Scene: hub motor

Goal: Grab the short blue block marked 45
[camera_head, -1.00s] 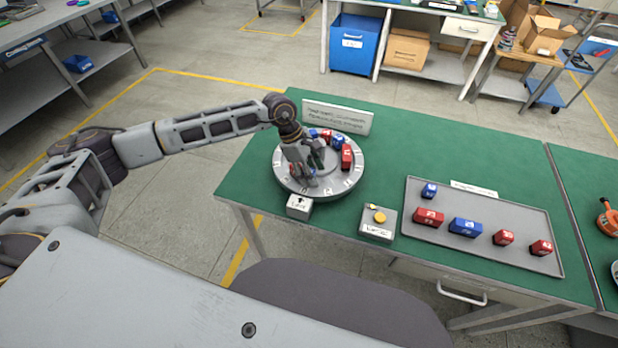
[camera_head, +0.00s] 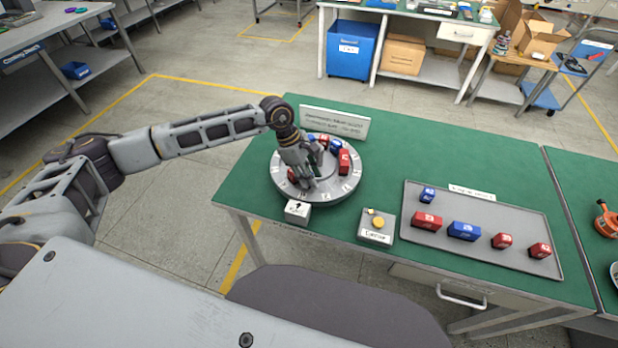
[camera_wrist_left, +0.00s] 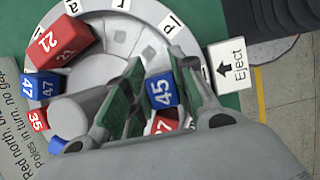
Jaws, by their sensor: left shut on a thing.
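The short blue block marked 45 (camera_wrist_left: 161,92) stands on the grey round dial between the green-padded fingers of my left gripper (camera_wrist_left: 157,84) in the left wrist view. The gripper is shut on it. In the head view my left gripper (camera_head: 308,181) points down over the near part of the dial (camera_head: 346,187), and its fingers hide the block there.
On the dial, a red 21 block (camera_wrist_left: 60,47), a blue 47 block (camera_wrist_left: 42,86) and a red 27 block (camera_wrist_left: 163,122) stand around the gripper. An Eject box (camera_head: 297,211), a yellow-button box (camera_head: 377,225) and a grey tray (camera_head: 490,255) with several blocks are to the right and front.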

